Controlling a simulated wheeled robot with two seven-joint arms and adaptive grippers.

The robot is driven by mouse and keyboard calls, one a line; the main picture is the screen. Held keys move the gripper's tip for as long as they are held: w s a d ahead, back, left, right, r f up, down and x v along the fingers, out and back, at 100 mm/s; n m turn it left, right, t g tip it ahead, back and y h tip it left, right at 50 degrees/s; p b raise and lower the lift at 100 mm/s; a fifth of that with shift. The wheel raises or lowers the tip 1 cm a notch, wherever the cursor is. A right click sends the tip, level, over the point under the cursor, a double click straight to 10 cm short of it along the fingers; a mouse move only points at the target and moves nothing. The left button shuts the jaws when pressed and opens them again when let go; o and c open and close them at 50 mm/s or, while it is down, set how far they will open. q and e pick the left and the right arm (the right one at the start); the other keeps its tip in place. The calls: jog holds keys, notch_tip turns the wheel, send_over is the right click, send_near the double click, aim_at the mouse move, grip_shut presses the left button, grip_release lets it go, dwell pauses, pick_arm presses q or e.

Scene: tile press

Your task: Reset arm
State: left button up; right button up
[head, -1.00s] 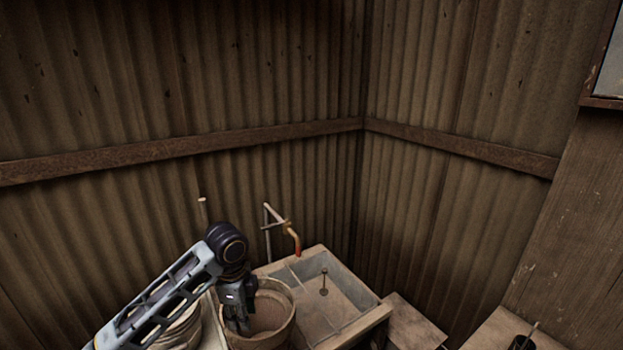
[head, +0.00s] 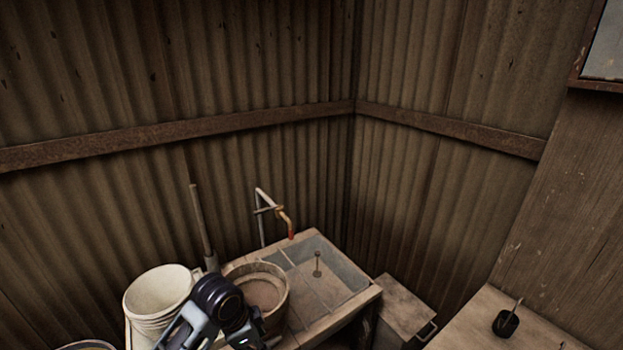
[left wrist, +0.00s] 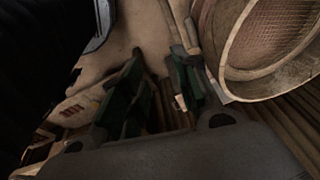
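My left arm comes in from the bottom left in the head view. My right gripper is in neither view.
A white bucket (head: 155,287) stands left of the brown one. A box (head: 402,306) and a bench (head: 485,315) with a black cup (head: 506,323) lie further right. A mesh sieve (left wrist: 275,35) shows upper right in the wrist view.

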pick_arm(q)
jog(key=s+a+f+n+t+y, duration=0.1)
jog(key=s+a+f+n, duration=0.1)
jog(key=s+a+n, duration=0.3)
jog(key=s+a+f+n+t+y, duration=0.1)
jog(key=s+a+f+n, duration=0.25)
jog(key=s+n, duration=0.35)
jog(key=s+f+m+g+b, duration=0.1)
jog(key=s+f, duration=0.1)
jog(key=f, duration=1.5)
jog(key=s+f+g+b, duration=0.1)
jog(key=s+f, duration=0.1)
jog(key=f, duration=1.6)
jog(key=s+a+f+b, duration=0.1)
jog(key=s+a+f, duration=0.1)
jog(key=s+f, duration=0.8)
jog(key=s+a+f+g+b, duration=0.1)
jog(key=s+a+f, duration=0.1)
jog(key=s+f, duration=0.9)
jog(key=shift+s+f, duration=0.15)
jog(key=shift+s, duration=0.2)
jog(key=shift+s+a, duration=0.1)
